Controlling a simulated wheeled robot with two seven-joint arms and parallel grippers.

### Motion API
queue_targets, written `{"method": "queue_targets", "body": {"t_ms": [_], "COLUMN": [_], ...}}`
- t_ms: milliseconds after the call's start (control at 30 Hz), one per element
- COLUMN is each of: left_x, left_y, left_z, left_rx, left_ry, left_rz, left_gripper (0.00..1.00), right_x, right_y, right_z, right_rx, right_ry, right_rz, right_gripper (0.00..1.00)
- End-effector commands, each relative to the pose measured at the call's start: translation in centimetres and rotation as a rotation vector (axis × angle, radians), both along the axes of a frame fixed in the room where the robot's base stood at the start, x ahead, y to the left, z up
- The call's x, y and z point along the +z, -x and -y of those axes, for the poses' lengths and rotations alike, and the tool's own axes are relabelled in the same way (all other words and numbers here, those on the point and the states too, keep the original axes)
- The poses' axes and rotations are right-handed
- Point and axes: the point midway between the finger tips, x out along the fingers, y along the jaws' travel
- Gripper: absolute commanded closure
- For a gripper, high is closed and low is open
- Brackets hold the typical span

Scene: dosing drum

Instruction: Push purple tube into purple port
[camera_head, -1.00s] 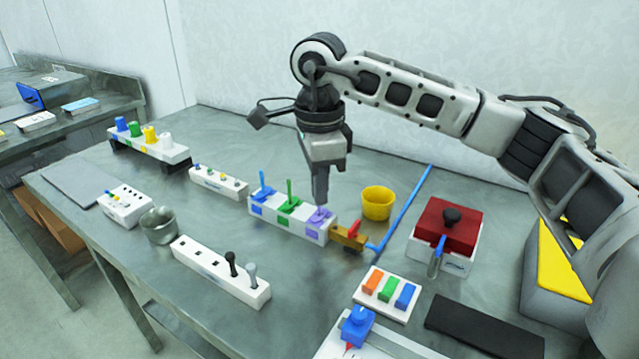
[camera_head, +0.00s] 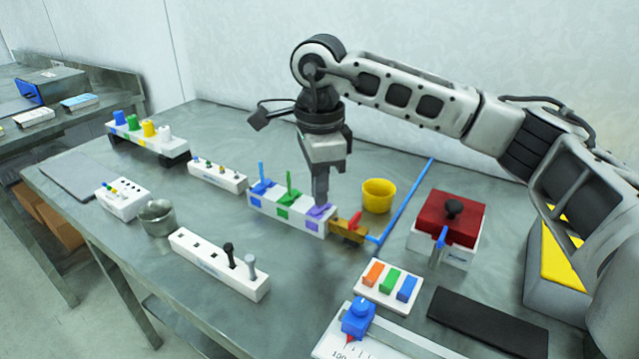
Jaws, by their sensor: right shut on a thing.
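A white block (camera_head: 296,221) near the table's middle has blue, green and purple ports in a row. The purple port (camera_head: 316,211) is at its right end. A blue tube (camera_head: 262,174) and a green tube (camera_head: 289,184) stand upright in the blue and green ports. My right gripper (camera_head: 320,201) points straight down over the purple port, its tips close to the port's top. It is shut; the purple tube between its fingers is mostly hidden, so I cannot tell how deep it sits. My left gripper is not in view.
A brown block with a red part (camera_head: 347,229) stands against the white block's right end. A yellow cup (camera_head: 378,195) is behind it, and a blue rod (camera_head: 405,204) lies to the right. A red-topped box (camera_head: 449,215) stands farther right.

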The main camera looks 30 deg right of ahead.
Motion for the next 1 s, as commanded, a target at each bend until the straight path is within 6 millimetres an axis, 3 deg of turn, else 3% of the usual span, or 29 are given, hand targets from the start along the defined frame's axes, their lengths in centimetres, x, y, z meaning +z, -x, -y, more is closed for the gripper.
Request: {"method": "queue_targets", "body": {"t_ms": [200, 300, 733, 800, 1000], "left_x": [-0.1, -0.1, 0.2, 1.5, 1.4], "left_y": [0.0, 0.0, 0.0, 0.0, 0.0], "left_z": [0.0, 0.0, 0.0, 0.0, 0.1], "left_rx": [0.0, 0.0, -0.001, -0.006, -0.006], "left_ry": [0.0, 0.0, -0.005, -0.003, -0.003], "left_rz": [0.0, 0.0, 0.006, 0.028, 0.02], "left_gripper": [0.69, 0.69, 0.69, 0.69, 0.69], "right_x": [-0.3, -0.3, -0.2, 0.9, 5.7], "right_y": [0.0, 0.0, 0.0, 0.0, -0.1], "right_z": [0.0, 0.0, 0.0, 0.0, -0.1], "right_rx": [0.0, 0.0, 0.0, 0.0, 0.001], "right_ry": [0.001, 0.001, 0.001, 0.0, -0.001], "right_rz": [-0.001, -0.001, -0.001, 0.002, 0.004], "right_gripper": [1.0, 0.7, 0.69, 0.69, 0.69]}}
